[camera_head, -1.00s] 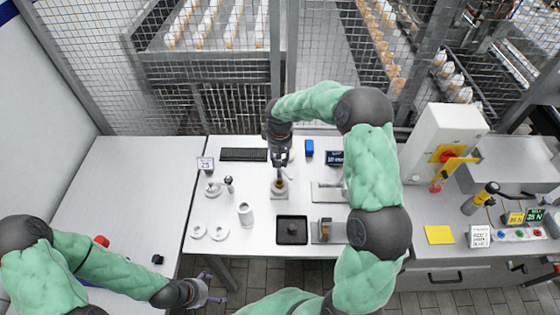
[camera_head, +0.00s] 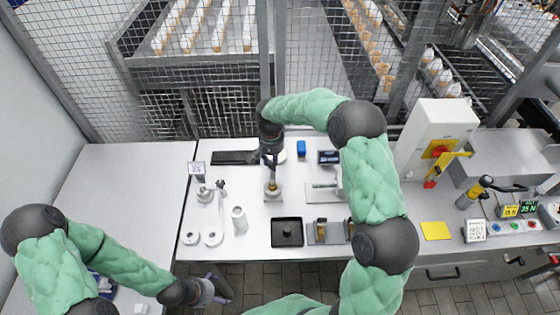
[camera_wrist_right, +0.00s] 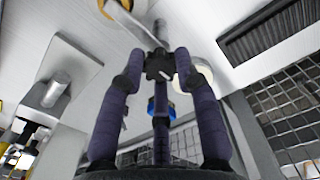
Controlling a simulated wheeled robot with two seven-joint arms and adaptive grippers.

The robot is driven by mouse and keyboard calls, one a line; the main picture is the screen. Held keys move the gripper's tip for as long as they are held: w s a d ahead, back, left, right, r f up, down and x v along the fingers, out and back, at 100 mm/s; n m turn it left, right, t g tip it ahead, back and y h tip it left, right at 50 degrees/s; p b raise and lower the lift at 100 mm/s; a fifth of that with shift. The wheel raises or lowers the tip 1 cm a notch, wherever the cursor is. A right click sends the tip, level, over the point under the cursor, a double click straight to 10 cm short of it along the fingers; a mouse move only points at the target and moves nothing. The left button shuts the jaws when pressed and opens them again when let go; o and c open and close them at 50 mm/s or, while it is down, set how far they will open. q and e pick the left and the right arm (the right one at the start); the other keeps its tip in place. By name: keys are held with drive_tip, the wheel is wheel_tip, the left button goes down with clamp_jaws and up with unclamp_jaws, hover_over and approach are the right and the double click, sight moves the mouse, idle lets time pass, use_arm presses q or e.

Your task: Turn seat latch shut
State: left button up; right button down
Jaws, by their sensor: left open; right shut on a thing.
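My right gripper (camera_head: 270,160) reaches down over the middle of the white table. In the right wrist view its fingers (camera_wrist_right: 158,72) are closed around a dark lobed knob with a grey stem. A pale bar runs from near the knob toward a brass-coloured ring (camera_wrist_right: 110,8) at the top edge. In the head view, a small brass-coloured fixture (camera_head: 272,187) stands upright just below this gripper. I cannot tell which part is the seat latch, or whether the knob belongs to it. My left gripper (camera_head: 214,290) is open and empty, off the table's front edge.
A black tray (camera_head: 287,232), a white cylinder (camera_head: 239,219) and white rings (camera_head: 213,238) lie near the front. A white machine (camera_head: 435,140) stands right. Mesh fencing closes the rear.

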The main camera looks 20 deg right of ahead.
idle(0.5)
drive_tip(key=c, duration=0.9)
unclamp_jaws()
drive_tip(key=shift+r, duration=0.1)
wheel_tip(320, 180, up, 12)
